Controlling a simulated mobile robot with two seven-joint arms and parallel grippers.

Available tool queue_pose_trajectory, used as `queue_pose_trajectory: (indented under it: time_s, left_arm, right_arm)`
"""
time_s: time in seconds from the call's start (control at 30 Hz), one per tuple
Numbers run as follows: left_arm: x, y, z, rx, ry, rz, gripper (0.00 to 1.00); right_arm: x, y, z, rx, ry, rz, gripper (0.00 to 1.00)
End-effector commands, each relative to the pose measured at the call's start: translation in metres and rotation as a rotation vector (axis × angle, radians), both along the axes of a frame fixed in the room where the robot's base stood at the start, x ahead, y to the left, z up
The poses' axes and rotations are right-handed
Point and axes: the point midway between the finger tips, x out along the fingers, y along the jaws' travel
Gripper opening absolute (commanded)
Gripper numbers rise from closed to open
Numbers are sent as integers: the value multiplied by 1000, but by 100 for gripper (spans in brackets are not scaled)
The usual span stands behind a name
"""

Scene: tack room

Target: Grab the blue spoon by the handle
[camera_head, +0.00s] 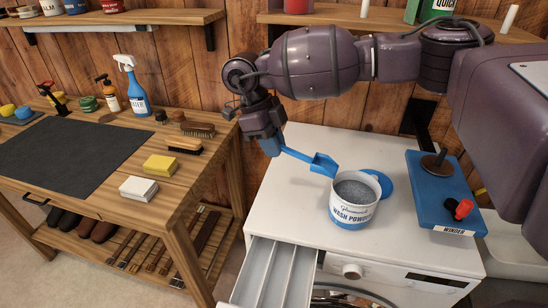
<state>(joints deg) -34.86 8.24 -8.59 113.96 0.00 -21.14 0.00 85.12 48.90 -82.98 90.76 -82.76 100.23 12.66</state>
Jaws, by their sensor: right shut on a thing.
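The blue spoon (322,164) is a scoop with a square bowl and a straight handle. My right gripper (270,146) is shut on the end of its handle, to the left of the bowl. The spoon is held above the white washing machine top, its bowl close to the upper left rim of the wash powder tub (349,213). The tub is open and filled with grey powder. My fingers hide the handle's end. My left gripper is not in view.
A blue lid (379,183) lies behind the tub. A blue winder board (440,200) is at right. The detergent drawer (273,275) is pulled out at the front. A wooden bench (180,190) at left holds a spray bottle (133,88), brushes and sponges.

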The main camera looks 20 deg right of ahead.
Motion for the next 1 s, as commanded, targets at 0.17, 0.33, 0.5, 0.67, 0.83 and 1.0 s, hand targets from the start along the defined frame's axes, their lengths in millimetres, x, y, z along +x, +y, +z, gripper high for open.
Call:
queue_pose_trajectory:
  time_s: [0.17, 0.33, 0.5, 0.67, 0.83, 1.0]
  left_arm:
    - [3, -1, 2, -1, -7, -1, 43]
    - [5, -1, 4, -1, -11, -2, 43]
    - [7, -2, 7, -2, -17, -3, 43]
    - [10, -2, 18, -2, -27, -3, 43]
    - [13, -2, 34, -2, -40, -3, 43]
    - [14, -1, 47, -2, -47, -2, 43]
  right_arm:
    - [0, 0, 5, 0, 2, 1, 0]
    - [0, 0, 5, 0, 1, 0, 0]
    - [0, 0, 8, 0, 0, 0, 0]
    - [0, 0, 24, 0, -2, -1, 0]
    - [0, 0, 46, 1, -2, -1, 0]
    - [0, 0, 66, 0, -3, 0, 0]
